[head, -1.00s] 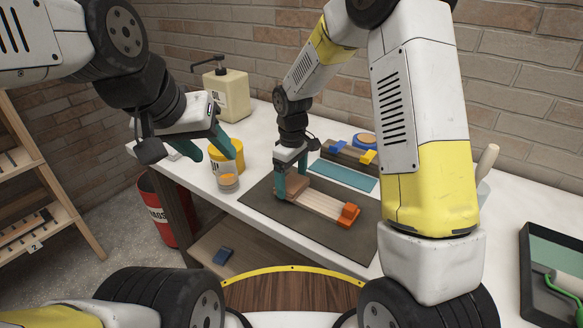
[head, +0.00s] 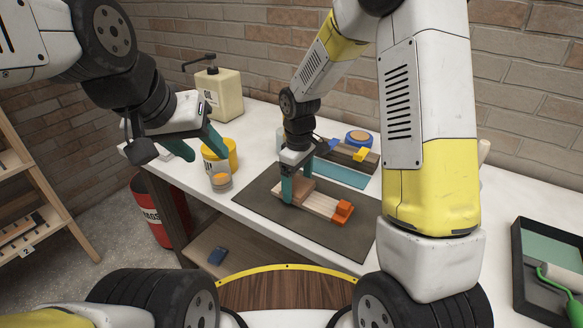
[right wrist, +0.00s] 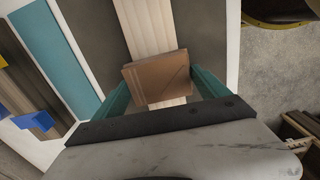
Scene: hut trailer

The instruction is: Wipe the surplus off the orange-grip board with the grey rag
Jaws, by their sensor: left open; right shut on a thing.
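The orange-grip board (head: 322,206), a pale wooden strip with an orange grip (head: 342,212) at its right end, lies on a dark grey mat (head: 258,202). It also shows in the right wrist view (right wrist: 150,27). My right gripper (head: 296,194) is shut on a brown block (right wrist: 158,76), held at the board's top; I cannot tell how firmly they touch. The surplus on the board cannot be made out. No separate grey rag can be made out. My left gripper (head: 203,148) is open and empty, in the air left of the yellow pot.
Behind the board lie a teal strip (head: 342,173) and dark boards with blue and yellow grips (head: 360,155). A yellow pot (head: 222,155), a small jar (head: 221,182) and a pump bottle (head: 222,95) stand at left. A roller tray (head: 519,275) is at right.

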